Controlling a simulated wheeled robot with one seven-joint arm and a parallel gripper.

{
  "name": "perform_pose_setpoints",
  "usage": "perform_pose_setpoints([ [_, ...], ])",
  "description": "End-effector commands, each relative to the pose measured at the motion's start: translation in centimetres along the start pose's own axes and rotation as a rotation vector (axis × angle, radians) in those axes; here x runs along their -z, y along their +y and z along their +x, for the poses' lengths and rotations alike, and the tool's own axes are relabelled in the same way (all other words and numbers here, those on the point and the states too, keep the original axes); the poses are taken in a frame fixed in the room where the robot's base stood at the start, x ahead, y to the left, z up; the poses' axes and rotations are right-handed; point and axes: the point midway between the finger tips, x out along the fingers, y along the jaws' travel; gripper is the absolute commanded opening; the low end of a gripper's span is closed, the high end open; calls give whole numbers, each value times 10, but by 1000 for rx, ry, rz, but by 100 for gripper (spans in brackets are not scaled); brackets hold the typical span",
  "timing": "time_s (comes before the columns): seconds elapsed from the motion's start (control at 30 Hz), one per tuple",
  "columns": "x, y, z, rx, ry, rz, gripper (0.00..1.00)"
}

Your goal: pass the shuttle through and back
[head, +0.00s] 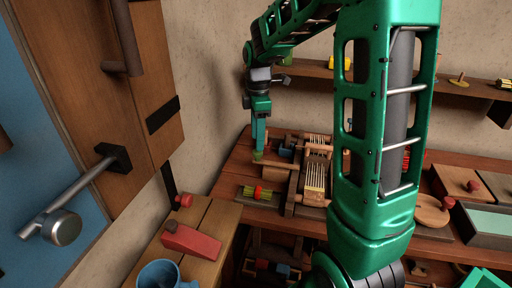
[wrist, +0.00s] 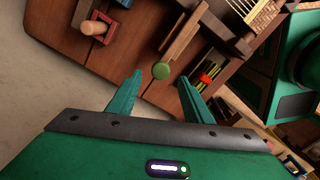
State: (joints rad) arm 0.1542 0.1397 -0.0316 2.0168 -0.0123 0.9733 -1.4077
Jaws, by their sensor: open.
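A small wooden loom (head: 314,176) with pale threads stands on the table against the back wall; part of it shows at the top of the wrist view (wrist: 240,12). A wooden bar (wrist: 182,38) runs from the loom side toward a round green knob (wrist: 161,70). My gripper (head: 259,150) points down at the loom's left side. In the wrist view its fingers are open and apart, with the green knob appearing between their tips. I cannot tell whether they touch it. I cannot make out for certain which piece is the shuttle.
A yellow-green bundle with a red band (head: 258,192) lies at the table's front left, close to my right finger in the wrist view. A blue piece in a reddish holder (head: 286,150) is near the loom. A wall shelf (head: 310,69) runs behind my arm.

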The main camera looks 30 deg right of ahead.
Motion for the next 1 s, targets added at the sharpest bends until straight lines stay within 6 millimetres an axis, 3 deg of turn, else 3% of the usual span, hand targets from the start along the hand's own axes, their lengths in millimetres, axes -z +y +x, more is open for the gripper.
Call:
perform_pose_setpoints([
  [0.1,0,-1,20,3,-1,1,46],
  [0.3,0,0,39,1,0,1,46],
  [0.67,0,0,43,-1,0,1,46],
  [0.87,0,0,43,-1,0,1,3],
  [1.0,0,0,43,-2,0,0,0],
])
